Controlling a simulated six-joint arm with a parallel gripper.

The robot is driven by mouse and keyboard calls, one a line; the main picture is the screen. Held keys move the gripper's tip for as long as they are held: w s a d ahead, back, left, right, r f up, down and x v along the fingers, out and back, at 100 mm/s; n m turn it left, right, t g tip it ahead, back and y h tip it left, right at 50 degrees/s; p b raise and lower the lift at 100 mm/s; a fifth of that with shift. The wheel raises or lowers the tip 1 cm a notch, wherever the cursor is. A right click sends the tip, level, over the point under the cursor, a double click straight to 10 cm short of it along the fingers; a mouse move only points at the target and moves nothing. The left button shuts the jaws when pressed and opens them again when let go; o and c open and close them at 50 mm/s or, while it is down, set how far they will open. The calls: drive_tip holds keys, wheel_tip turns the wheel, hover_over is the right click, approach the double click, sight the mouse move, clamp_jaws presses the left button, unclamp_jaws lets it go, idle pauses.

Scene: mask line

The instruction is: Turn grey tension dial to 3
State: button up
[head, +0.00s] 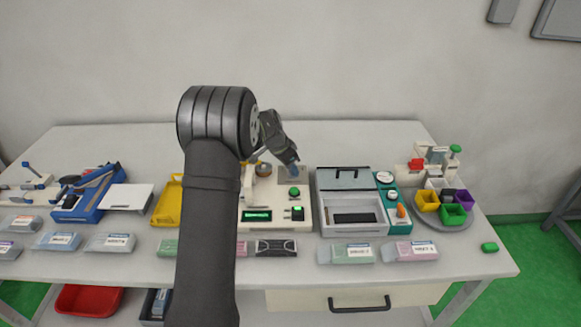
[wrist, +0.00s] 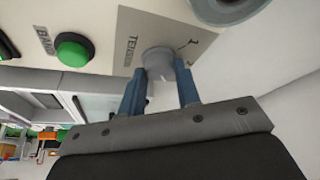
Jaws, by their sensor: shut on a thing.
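A green button (wrist: 74,50) sits on the machine next to the dial panel; it also shows in the head view (head: 294,191). A grey lidded box (head: 352,228) stands close to the machine's right. My arm hides part of the machine's left side and the yellow tray (head: 167,203).

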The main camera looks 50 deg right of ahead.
drive_tip(key=o, duration=1)
drive_tip(key=v, duration=1.7)
drive_tip(key=shift+r, duration=0.25)
drive_tip(key=x, duration=1.7)
drive_tip(key=shift+f, duration=0.25)
